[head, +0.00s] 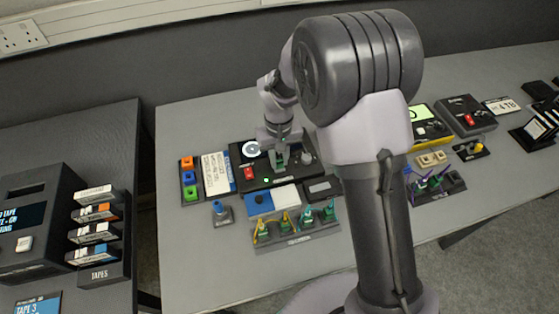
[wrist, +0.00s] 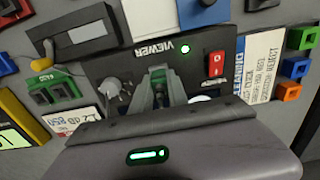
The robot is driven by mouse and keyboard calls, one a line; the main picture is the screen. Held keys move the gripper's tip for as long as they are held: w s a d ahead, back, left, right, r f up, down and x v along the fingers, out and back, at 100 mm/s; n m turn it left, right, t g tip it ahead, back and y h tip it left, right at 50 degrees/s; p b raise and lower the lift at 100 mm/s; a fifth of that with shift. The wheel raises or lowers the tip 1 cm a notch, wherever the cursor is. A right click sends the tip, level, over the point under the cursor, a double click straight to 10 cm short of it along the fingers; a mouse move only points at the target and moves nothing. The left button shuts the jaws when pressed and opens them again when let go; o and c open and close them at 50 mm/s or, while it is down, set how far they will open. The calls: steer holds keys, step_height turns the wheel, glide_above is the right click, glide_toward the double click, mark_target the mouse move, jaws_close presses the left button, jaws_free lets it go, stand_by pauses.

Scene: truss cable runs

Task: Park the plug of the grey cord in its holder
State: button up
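My gripper (head: 281,161) hangs low over a black panel marked VIEWER (wrist: 130,58). In the wrist view its grey fingertips (wrist: 158,78) stand close together over the panel face. Something dark greenish-grey shows around and between them, and I cannot tell whether it is held. A pale grey knob or plug (wrist: 113,87) stands on the panel beside the fingers, apart from them; it also shows in the head view (head: 306,157). I cannot make out a grey cord for certain. I cannot tell which thing is its holder. My arm hides part of the table.
The panel has a red switch (head: 248,172) and a green light (head: 266,180). A rack of yellow and teal clips (head: 297,238) and a small blue-topped stand (head: 222,213) are in front. The table's front left is clear.

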mark_target(279, 158)
jaws_close()
steer(key=shift+r+p, duration=1.8)
steer(key=shift+r, duration=0.5)
